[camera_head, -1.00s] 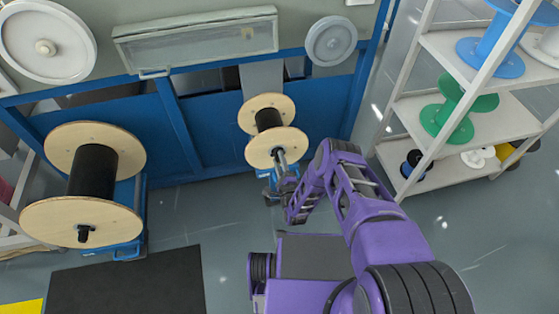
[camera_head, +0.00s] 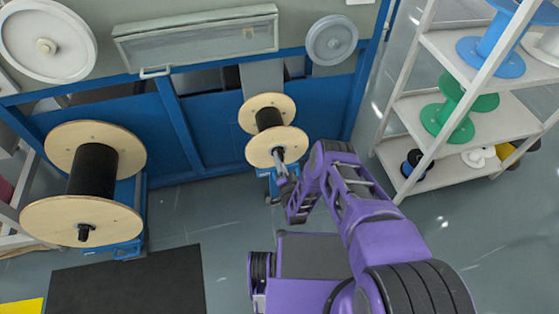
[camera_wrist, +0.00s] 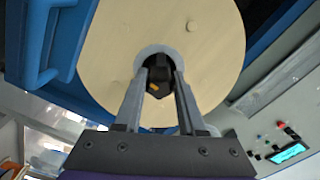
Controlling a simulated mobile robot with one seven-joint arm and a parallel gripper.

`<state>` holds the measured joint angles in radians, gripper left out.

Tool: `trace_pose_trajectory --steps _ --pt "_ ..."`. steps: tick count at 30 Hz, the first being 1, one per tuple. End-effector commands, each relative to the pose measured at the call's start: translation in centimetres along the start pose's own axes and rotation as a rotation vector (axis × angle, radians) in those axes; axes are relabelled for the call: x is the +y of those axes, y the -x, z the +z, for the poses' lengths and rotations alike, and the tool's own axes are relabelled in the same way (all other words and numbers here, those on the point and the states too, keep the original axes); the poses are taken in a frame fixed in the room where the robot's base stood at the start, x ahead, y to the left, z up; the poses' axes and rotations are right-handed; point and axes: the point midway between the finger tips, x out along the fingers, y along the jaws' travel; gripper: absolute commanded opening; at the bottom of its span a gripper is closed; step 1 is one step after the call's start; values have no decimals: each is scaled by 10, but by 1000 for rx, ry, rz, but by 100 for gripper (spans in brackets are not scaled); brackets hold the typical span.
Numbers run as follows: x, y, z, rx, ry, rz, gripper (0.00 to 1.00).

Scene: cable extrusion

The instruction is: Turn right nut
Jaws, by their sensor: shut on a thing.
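The right spool has pale wooden flanges (camera_head: 291,139) around a black core. In the wrist view its front flange (camera_wrist: 215,45) fills the middle, with a grey ring at its hub. The right nut (camera_wrist: 158,91) is dark with a small orange mark and sits at that hub. My gripper (camera_wrist: 161,77) has its two fingers on either side of the nut, shut on it. In the head view my gripper (camera_head: 281,168) is at the spool's front hub; the nut is too small to make out there.
A larger wooden spool (camera_head: 82,220) with black cable stands at the left. A white shelf (camera_head: 445,173) with coloured reels stands at the right. Behind is a blue machine frame (camera_head: 215,140). A black mat (camera_head: 125,285) lies on the floor.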

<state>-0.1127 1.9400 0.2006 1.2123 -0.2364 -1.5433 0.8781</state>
Motion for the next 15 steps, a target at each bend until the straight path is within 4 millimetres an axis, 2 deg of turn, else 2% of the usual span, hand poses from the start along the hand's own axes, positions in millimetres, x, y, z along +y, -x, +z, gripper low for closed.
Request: trace_pose_trajectory --steps 15 --pt "1 -2 -1 2 493 -4 0"
